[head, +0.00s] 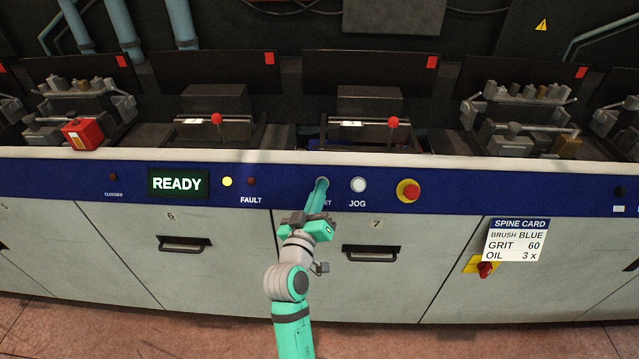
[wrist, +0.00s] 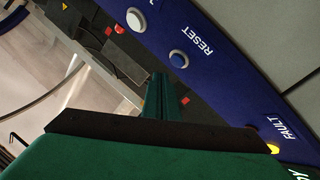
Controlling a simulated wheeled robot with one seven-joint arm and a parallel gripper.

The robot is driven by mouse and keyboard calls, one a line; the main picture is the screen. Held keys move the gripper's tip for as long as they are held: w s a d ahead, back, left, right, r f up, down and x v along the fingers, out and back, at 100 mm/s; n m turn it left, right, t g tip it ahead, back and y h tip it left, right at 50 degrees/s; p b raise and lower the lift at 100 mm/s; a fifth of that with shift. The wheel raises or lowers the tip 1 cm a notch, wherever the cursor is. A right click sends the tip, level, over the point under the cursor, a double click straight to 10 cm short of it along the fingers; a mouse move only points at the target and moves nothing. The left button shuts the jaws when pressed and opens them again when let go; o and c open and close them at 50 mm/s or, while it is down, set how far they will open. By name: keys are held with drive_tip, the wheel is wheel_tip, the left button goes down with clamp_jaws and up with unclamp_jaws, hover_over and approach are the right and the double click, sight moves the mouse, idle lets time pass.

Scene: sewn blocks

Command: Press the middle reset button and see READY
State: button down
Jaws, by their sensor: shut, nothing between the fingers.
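The reset button (wrist: 178,59) shows in the wrist view as a blue-grey round cap in a pale ring, beside the RESET label. In the head view my gripper hides it and part of its label. My gripper (head: 321,183) is shut and empty, its teal fingertips at the button's place on the blue panel. In the wrist view my fingertips (wrist: 168,80) appear just short of the button; I cannot tell whether they touch it. The display (head: 177,184) reads READY in bright letters. The yellow lamp (head: 227,182) beside it is lit. The FAULT lamp (head: 251,182) is dark.
The white JOG button (head: 358,185) is close to the right of my gripper. Further right is a red emergency stop (head: 408,190) on yellow. Drawer handles (head: 371,253) stick out below the panel. Red-knobbed levers (head: 393,122) stand above it.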

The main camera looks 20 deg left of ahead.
drive_tip(key=s+r, duration=0.1)
drive_tip(key=s+d+r, duration=0.1)
drive_tip(key=shift+s+r, duration=0.1)
drive_tip(key=shift+s, duration=0.3)
idle(0.3)
drive_tip(key=shift+d, duration=0.1)
